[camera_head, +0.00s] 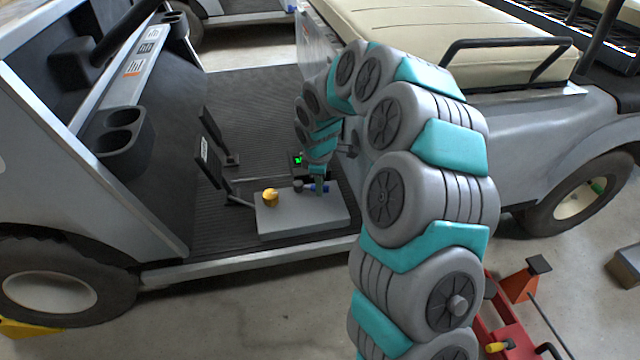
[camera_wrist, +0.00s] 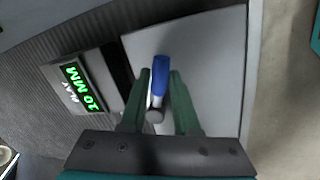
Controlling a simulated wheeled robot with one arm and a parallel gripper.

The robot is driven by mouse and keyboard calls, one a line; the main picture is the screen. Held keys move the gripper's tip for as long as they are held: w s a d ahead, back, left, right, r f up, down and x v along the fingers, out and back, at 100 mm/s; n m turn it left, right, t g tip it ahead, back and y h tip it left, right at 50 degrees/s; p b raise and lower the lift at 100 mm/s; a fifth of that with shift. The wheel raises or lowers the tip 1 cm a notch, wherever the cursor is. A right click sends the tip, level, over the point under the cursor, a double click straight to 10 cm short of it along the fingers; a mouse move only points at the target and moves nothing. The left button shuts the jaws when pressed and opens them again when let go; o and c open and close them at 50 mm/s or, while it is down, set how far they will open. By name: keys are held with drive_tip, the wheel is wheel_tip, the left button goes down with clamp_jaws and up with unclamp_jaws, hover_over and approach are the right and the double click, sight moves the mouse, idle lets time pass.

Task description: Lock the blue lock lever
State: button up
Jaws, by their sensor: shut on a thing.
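The blue lock lever (camera_wrist: 160,72) shows in the wrist view between the two green fingers of my gripper (camera_wrist: 159,88). The fingers are closed in on its two sides, and its blue end sticks out past the fingertips. A grey round pivot (camera_wrist: 154,116) is at its near end. In the head view the blue lever (camera_head: 319,188) is small, on the grey box (camera_head: 290,222) on the cart floor, and my gripper (camera_head: 319,182) reaches down to it from above. My arm and fingers hide part of the lever there.
A yellow knob (camera_head: 270,196) stands on the box's left part. Cart pedals (camera_head: 208,160) are left of the box, the cream seat (camera_head: 430,38) behind. A red jack (camera_head: 515,335) stands on the floor at right.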

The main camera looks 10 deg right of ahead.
clamp_jaws()
idle(0.6)
